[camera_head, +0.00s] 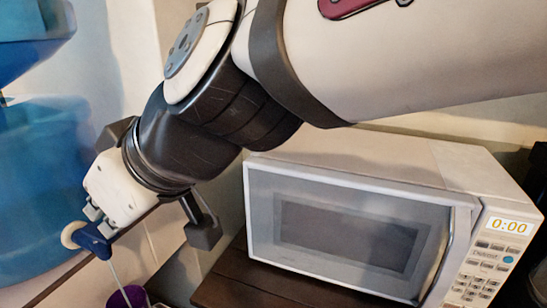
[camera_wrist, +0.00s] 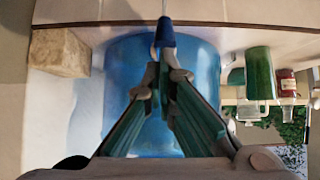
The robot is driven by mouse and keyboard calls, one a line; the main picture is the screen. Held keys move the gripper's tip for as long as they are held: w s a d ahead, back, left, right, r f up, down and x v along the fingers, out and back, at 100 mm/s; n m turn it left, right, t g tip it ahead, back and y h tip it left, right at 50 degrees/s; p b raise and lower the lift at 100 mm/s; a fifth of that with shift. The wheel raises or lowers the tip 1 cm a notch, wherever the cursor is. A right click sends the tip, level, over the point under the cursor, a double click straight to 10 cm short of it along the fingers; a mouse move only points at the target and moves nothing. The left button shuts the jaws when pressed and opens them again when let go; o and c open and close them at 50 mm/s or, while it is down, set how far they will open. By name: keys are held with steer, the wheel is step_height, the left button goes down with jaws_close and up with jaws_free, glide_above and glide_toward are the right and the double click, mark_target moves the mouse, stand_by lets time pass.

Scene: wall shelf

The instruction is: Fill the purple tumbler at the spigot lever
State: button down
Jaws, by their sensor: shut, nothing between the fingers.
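The purple tumbler (camera_head: 127,297) stands at the bottom left of the head view, cut off by the frame edge; its contents are hidden. The blue spigot lever (camera_head: 92,240) is above and left of it, and also shows at the top of the wrist view (camera_wrist: 165,34). A thin pale line like a stream of water (camera_head: 113,270) runs from the spigot down toward the tumbler. My gripper (camera_head: 94,214) is shut and empty, with its fingertips at the lever, seemingly touching it. In the wrist view my fingertips (camera_wrist: 165,74) meet just below the lever.
A large blue water container (camera_head: 35,170) stands left of my gripper. A white microwave (camera_head: 345,220) sits on a dark wooden surface (camera_head: 235,280) at right, below my arm. The wrist view shows a brown block (camera_wrist: 60,53), a green cylinder (camera_wrist: 260,73) and a red jar (camera_wrist: 287,81).

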steer(key=shift+d+f+y+b, duration=0.2)
steer(key=shift+f+y+b, duration=0.45)
steer(key=shift+b, duration=2.35)
steer(key=shift+r, duration=0.5)
steer(key=shift+r+p, duration=0.45)
steer(key=shift+r, duration=0.2)
steer(key=r+p, duration=0.1)
steer(key=r, duration=0.1)
steer(key=a+r+p, duration=0.1)
steer(key=r, duration=0.1)
steer(key=shift+r, duration=0.15)
steer(key=s+d+r+p, duration=0.1)
steer(key=d+r, duration=0.4)
steer(key=r, duration=0.3)
steer(key=shift+p, duration=0.35)
